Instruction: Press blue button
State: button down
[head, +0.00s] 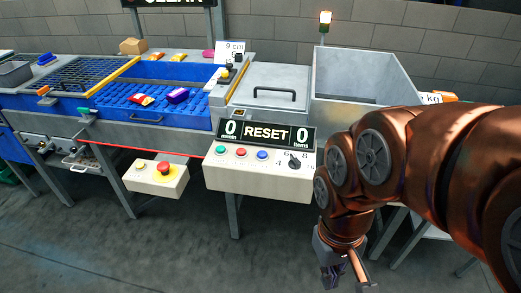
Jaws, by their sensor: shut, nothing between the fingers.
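The blue button (262,155) is on the front of a cream control box (230,180), to the right of a red button (241,153) and a green button (220,150). A black rotary knob (294,161) is to its right. My gripper (345,280) hangs at the bottom of the head view, below and to the right of the control box, pointing down. It is shut and empty, and apart from the button. Nothing covers the blue button.
A RESET display (267,133) stands above the buttons. A smaller box with a red emergency button (165,168) is to the left. Behind are a blue conveyor (150,108) with several packages and a grey metal bin (345,62). The floor in front is clear.

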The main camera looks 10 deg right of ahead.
aim_at(262, 155)
jog(key=u, duration=2.7)
jog(key=i, duration=1.7)
jog(key=z, duration=2.8)
